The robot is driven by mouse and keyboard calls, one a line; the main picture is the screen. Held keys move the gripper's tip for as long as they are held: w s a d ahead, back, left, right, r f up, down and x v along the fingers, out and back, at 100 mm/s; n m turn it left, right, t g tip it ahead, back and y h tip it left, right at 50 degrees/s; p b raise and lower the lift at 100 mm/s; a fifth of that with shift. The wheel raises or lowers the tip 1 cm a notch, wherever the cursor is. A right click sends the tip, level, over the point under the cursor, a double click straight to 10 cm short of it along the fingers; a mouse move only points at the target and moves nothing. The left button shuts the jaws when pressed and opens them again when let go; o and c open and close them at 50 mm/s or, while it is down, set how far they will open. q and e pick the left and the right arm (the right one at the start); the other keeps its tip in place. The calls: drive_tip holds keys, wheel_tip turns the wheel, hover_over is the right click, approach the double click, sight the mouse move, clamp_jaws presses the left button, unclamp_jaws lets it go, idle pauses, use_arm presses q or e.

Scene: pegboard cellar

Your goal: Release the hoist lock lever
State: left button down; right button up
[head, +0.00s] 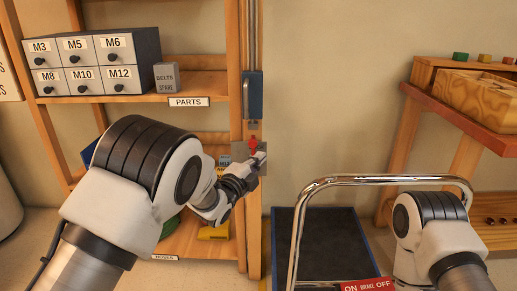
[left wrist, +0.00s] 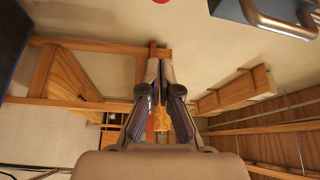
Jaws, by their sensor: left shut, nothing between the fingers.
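A small red piece (head: 252,143), which looks like the lever's knob, sits in front of a grey plate (head: 237,150) on the wooden post. Most of the plate is hidden behind my left gripper. My left gripper (head: 261,155) is shut and empty, just below and beside the red piece; I cannot tell whether they touch. In the left wrist view the shut fingertips (left wrist: 160,66) show in the middle, and only a sliver of red (left wrist: 162,1) shows at the top edge. My right gripper is out of view; only its arm shows at lower right.
A blue box with a metal handle (head: 253,95) is on the post above the plate. Wooden shelves with labelled drawers (head: 90,62) stand left. A cart with a chrome rail (head: 385,181) and dark deck (head: 320,245) stands right. A workbench (head: 470,120) is at far right.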

sight(253, 150)
use_arm(q)
drive_tip(key=w+b, duration=0.2)
drive_tip(key=w, duration=0.6)
drive_tip(key=shift+a, duration=0.2)
